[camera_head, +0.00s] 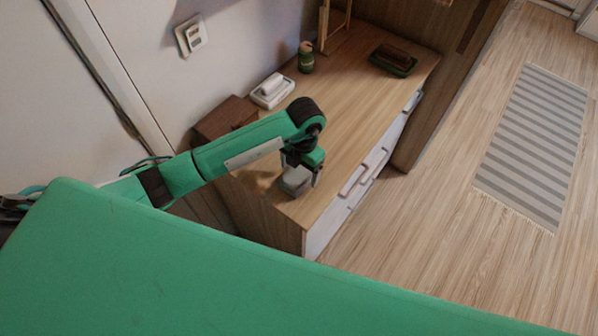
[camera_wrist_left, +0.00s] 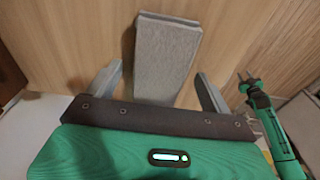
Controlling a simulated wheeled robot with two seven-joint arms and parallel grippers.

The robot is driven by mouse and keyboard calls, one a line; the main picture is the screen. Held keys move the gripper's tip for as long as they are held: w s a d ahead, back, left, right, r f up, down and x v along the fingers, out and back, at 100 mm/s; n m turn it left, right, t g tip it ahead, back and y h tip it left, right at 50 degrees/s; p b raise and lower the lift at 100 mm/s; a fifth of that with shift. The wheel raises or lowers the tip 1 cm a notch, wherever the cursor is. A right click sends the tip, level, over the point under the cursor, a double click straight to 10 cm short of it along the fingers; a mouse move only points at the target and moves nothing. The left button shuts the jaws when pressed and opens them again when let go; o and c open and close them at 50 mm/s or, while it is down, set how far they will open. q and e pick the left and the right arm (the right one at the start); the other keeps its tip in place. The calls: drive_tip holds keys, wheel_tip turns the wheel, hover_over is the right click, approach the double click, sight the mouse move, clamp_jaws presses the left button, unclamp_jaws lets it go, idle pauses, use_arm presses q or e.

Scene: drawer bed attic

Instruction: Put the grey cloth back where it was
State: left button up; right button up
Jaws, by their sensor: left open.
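The grey cloth (camera_head: 295,182) is a folded block near the front end of the wooden dresser top (camera_head: 345,110). In the left wrist view the cloth (camera_wrist_left: 168,50) lies lengthwise between my fingers. My left gripper (camera_head: 299,175) points down over the cloth. Its two fingers are apart, one on each side of the cloth, with a gap on both sides in the left wrist view (camera_wrist_left: 158,72). The fingers partly hide the cloth in the head view. My right gripper (camera_wrist_left: 247,80) shows small at the right of the left wrist view; its opening is too small to judge.
A brown box (camera_head: 224,118), a white dish with a pale block (camera_head: 271,91), a green jar (camera_head: 306,58) and a dark green tray with a brown item (camera_head: 393,60) stand farther back. White drawer fronts (camera_head: 366,172) line the right side. A striped rug (camera_head: 533,145) lies on the floor.

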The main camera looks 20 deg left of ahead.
sight(303, 169)
use_arm(q)
wheel_tip(303, 169, up, 10)
drive_tip(key=w+b, duration=0.1)
drive_tip(key=b, duration=0.1)
drive_tip(key=shift+d+r+b, duration=0.2)
drive_tip(key=shift+b, duration=0.1)
drive_tip(key=shift+w, duration=0.1)
